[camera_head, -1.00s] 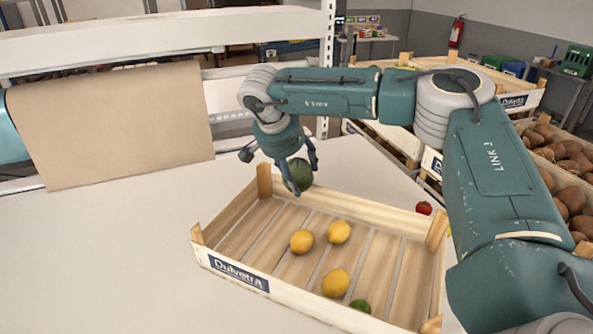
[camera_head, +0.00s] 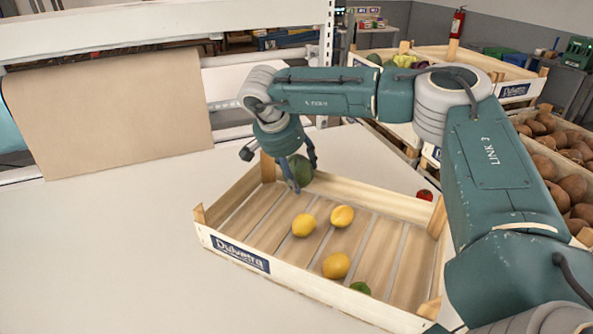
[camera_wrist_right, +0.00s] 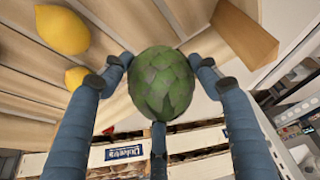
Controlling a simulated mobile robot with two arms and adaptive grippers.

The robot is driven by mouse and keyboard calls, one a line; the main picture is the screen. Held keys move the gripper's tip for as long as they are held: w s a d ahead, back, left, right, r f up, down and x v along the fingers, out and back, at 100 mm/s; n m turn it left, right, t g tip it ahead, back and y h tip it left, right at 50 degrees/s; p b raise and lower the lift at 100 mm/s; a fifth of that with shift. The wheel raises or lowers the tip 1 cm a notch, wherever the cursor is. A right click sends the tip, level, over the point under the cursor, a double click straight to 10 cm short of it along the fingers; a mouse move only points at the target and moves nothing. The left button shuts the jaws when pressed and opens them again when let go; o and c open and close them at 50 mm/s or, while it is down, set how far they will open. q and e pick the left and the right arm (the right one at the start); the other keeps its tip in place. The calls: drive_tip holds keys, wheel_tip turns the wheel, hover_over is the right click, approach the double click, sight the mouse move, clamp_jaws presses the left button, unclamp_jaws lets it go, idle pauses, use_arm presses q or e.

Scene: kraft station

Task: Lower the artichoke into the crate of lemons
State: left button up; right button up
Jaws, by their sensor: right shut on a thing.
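My right gripper (camera_head: 302,170) is shut on the green artichoke (camera_head: 304,168). In the wrist view, its fingers surround the scaly artichoke (camera_wrist_right: 162,83). In the head view, the artichoke is near the back left corner of the wooden crate (camera_head: 310,284), partly hidden by the fingers. I cannot tell whether it touches the crate. Several yellow fruits lie on the slatted crate floor: one lemon (camera_head: 303,225) at left, another lemon (camera_head: 342,216) behind, and a third (camera_head: 336,265) towards the front. My left gripper is not in view.
A small green fruit (camera_head: 360,287) lies by the crate's front wall. A red tomato (camera_head: 424,195) is beyond the crate's back right side. The white table (camera_head: 110,260) is clear at left. Crates of brown produce (camera_head: 565,190) stand at right.

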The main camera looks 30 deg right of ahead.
drive_tip(key=shift+f, duration=0.35)
idle(0.5)
drive_tip(key=o, duration=2)
drive_tip(key=shift+c, duration=0.2)
drive_tip(key=v, duration=1.2)
